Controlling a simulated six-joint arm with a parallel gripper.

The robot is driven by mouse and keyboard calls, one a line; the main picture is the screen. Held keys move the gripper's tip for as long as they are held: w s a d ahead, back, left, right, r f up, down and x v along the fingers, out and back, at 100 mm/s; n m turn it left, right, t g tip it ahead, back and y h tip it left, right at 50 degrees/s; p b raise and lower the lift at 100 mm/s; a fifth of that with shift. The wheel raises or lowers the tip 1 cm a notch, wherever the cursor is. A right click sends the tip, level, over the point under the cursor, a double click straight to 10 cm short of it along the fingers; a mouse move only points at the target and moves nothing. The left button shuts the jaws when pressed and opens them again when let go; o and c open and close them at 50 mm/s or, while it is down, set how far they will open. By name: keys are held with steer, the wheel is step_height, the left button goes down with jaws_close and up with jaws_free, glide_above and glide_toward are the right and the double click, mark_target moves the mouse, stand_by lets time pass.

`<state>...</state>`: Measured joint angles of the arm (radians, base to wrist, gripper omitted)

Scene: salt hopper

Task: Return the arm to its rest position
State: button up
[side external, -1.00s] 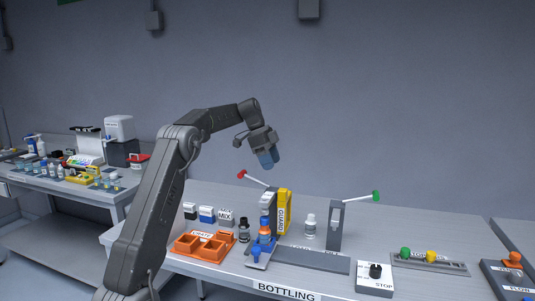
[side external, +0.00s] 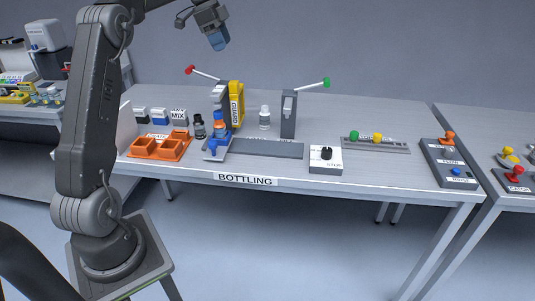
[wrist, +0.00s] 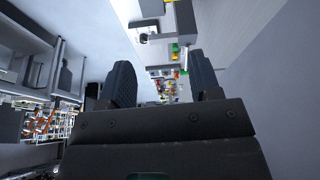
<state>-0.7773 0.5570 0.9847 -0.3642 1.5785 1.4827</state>
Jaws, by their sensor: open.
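My gripper (side external: 219,41) hangs from my raised arm above the back of the bottling bench, near the top of the side external view. Its blue-tipped fingers point down, well clear of everything on the bench. In the wrist view my gripper (wrist: 165,83) shows two dark fingers spread apart with nothing between them. The bench lies in the distance beyond the fingers.
The bottling bench (side external: 330,185) holds an orange crate (side external: 160,147), a yellow guard (side external: 237,103), a red-knobbed lever (side external: 190,70), a green-knobbed lever (side external: 326,84), bottles and a dial box (side external: 326,160). Free air surrounds my gripper.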

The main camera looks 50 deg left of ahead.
steer(key=s+d+r+n+y, duration=0.15)
steer(key=s+d, duration=0.25)
steer(key=d, duration=0.7)
steer(key=s+d+r+n+y, duration=0.1)
steer(key=s+d+n, duration=0.2)
steer(key=d, duration=0.8)
steer(key=s+d+f+n+t, duration=0.1)
steer(key=s+d+f+n, duration=0.1)
steer(key=s+d+f, duration=0.3)
steer(key=s+d+f+n+t, duration=0.1)
steer(key=s+d+f, duration=0.4)
steer(key=s, duration=0.7)
steer(key=shift+d+f+n, duration=0.2)
steer(key=shift+d+n, duration=0.15)
steer(key=shift+d, duration=0.35)
